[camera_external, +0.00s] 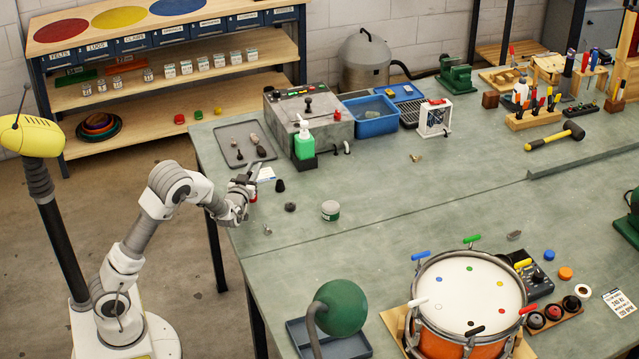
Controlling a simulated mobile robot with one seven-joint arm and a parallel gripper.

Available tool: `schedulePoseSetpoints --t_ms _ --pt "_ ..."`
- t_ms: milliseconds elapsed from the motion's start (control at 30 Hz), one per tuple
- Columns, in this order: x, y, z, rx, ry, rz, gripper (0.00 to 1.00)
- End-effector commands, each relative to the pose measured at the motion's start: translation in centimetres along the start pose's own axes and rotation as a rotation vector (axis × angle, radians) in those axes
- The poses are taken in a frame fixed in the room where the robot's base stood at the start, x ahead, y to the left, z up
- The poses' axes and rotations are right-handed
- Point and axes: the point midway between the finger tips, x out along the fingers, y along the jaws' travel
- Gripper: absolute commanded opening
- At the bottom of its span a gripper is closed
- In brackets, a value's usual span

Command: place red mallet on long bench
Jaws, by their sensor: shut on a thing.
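The long bench (380,192) has a grey-green top and runs across the middle and right of the view. My gripper (250,192) is at its left edge, close to the tray corner and a white-blue card. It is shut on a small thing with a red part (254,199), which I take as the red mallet. The rest of it is hidden by the fingers or too small to make out. I cannot tell whether it touches the bench top.
A black-and-yellow mallet (555,136) lies at the back right. A drum (467,305) stands in front. The bench middle is mostly clear.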

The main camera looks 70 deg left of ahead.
Motion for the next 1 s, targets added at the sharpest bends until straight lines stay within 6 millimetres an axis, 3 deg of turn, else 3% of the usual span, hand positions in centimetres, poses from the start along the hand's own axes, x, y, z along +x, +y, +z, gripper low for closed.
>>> schedulePoseSetpoints --t_ms 67,100,267,700,1000 --pt "0.0 0.0 0.4 0.0 0.0 0.0 0.0" --pt "0.0 0.0 0.3 0.0 0.0 0.0 0.26" --pt "0.0 0.0 0.2 0.0 0.0 0.0 0.52" --pt "0.0 0.0 -0.1 0.001 -0.001 -0.001 0.52" --pt "-5.9 -0.7 -0.3 0.001 -0.003 0.003 0.52"
